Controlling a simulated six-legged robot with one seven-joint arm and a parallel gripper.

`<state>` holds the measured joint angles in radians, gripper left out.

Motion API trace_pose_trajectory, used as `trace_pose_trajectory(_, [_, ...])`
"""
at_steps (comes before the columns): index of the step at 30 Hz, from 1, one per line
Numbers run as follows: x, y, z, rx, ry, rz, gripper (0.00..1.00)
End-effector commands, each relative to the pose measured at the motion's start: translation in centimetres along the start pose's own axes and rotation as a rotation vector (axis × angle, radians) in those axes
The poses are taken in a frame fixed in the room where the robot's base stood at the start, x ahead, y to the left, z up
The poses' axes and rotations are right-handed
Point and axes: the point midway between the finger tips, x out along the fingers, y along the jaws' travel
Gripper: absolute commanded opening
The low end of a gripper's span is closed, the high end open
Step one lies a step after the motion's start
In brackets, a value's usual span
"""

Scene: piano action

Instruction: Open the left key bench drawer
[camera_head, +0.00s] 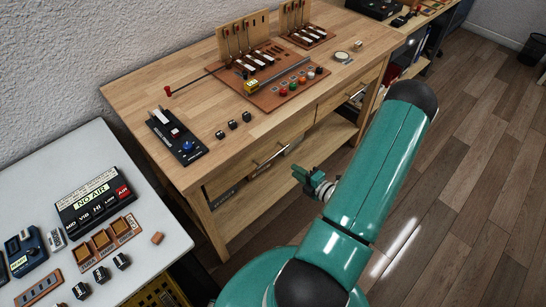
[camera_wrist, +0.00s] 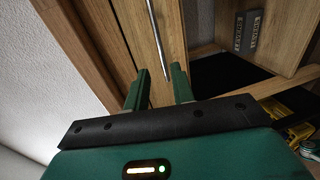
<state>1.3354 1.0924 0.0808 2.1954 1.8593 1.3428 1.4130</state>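The left key bench drawer (camera_head: 238,171) is a pale wooden front under the bench top, and it looks shut. Its thin metal bar handle (camera_head: 270,157) runs along the front. My gripper (camera_head: 304,175) is in front of the bench, to the right of and a little below this handle. In the wrist view, the two green fingers (camera_wrist: 158,90) are apart with nothing seen between their tips. The handle (camera_wrist: 157,40) runs down the picture toward the gap between them, its near end just beyond the tips. Whether a finger touches it cannot be told.
The wooden bench top (camera_head: 150,88) carries key models, a black device (camera_head: 175,135) and small black blocks. A right drawer (camera_head: 340,98) is beside the left one. An open shelf (camera_head: 262,200) lies below. A white table (camera_head: 50,165) stands at left. Floor at right is clear.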

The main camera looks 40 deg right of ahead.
Motion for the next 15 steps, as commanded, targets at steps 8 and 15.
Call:
trace_pose_trajectory(8, [5.1, 0.1, -0.2, -0.004, 0.007, 0.002, 0.25])
trace_pose_trajectory(15, [9.7, 0.1, -0.2, -0.006, 0.006, 0.001, 0.25])
